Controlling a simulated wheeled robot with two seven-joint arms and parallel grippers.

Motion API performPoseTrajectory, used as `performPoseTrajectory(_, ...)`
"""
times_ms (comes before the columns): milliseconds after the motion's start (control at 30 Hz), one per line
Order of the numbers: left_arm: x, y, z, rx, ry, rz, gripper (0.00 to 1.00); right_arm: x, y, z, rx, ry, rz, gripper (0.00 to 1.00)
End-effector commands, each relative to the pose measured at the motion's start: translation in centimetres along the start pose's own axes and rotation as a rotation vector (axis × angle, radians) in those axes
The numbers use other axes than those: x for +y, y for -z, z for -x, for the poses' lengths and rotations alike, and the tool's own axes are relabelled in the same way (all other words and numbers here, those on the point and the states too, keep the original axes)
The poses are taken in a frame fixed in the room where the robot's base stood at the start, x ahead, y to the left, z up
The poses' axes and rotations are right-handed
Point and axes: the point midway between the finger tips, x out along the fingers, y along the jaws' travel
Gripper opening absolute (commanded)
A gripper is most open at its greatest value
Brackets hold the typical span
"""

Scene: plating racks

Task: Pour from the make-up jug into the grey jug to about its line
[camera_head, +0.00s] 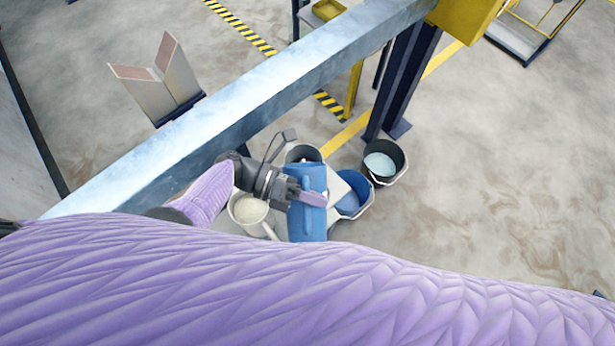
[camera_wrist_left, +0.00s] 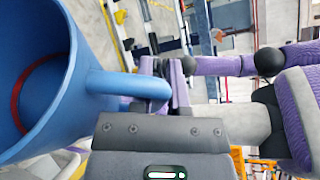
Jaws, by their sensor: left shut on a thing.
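A blue jug (camera_head: 310,222) is held by its handle in my left gripper (camera_head: 314,197), which is shut on it. In the left wrist view the blue jug (camera_wrist_left: 85,50) fills the left side, with a red line around its inner wall. Its handle lies between the left fingertips (camera_wrist_left: 165,90). No liquid shows clearly inside it. A light grey jug (camera_head: 236,214) with a handle stands just left of the blue jug and holds something pale. Its line is not visible. My right gripper is not in view.
A dark-rimmed container (camera_head: 303,150) stands behind the blue jug. A blue bucket (camera_head: 362,186) and a black bucket (camera_head: 398,154) with pale blue liquid stand to the right. A long metal beam (camera_head: 250,95) crosses above, and a dark post (camera_head: 405,80) stands behind. Open floor lies right.

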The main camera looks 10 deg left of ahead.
Motion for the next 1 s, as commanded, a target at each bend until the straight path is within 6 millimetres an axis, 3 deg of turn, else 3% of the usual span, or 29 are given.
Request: performPoseTrajectory(1000,-0.36,-1.0,0.44,-0.002,0.029,0.065,0.0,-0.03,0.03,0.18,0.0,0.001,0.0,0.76)
